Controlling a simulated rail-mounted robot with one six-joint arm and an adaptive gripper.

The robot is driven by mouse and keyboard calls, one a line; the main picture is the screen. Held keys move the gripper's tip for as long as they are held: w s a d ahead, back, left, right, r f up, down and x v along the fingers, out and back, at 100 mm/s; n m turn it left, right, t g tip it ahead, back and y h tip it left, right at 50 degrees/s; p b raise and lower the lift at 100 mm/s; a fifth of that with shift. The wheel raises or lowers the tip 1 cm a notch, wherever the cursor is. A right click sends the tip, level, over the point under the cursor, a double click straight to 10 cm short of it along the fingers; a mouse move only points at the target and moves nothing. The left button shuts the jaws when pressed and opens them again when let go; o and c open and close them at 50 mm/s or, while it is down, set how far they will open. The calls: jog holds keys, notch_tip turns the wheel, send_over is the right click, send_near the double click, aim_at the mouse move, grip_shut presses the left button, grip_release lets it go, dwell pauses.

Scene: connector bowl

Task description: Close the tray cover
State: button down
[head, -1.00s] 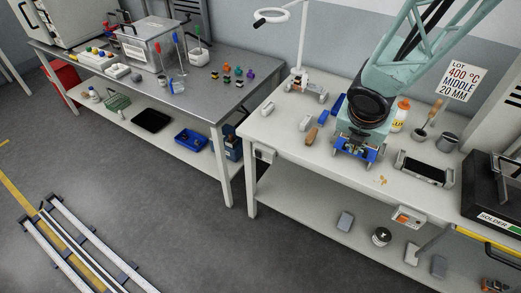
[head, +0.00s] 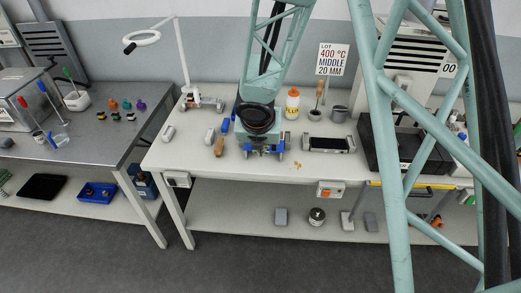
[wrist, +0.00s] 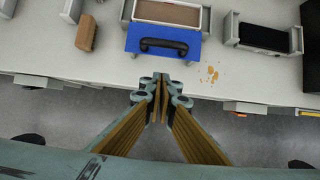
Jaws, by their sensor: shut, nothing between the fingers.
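A blue panel with a black bar handle (wrist: 163,43), which looks like the tray cover, lies at the near side of a grey-walled tray with a brown inside (wrist: 168,13) in the wrist view. I cannot tell how the cover joins the tray. In the head view, part of the blue (head: 276,148) shows beneath my wrist, which hides most of the tray. My gripper (wrist: 160,80) is shut and empty, its tips just short of the cover's near edge in the picture. I cannot tell their height above the bench.
A wood-coloured block (wrist: 87,33) lies left of the tray. A grey holder with a dark top (wrist: 264,36) stands to the right, with orange crumbs (wrist: 211,74) nearby.

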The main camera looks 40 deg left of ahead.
jog(key=shift+w+a+f+p, duration=0.25)
jog(key=shift+w+a, duration=0.2)
jog(key=shift+w, duration=0.3)
jog(key=shift+w+a+f+p, duration=0.2)
jog(key=shift+w+a+f, duration=0.2)
jog(key=shift+w, duration=0.3)
jog(key=shift+w+a+f+p, duration=0.25)
jog(key=shift+w+a, duration=0.25)
jog(key=shift+w, duration=0.25)
jog(key=shift+w+a+p, duration=0.75)
jog(key=shift+w+p, duration=0.4)
jog(key=shift+p, duration=0.4)
jog(key=shift+w+a+p, duration=0.75)
jog(key=shift+w+p, duration=0.45)
jog(key=shift+p, duration=0.35)
jog(key=shift+w+a+p, duration=0.75)
jog(key=shift+w+p, duration=0.4)
jog(key=shift+p, duration=0.4)
jog(key=shift+s+d+f+b, duration=0.1)
jog(key=shift+b, duration=0.25)
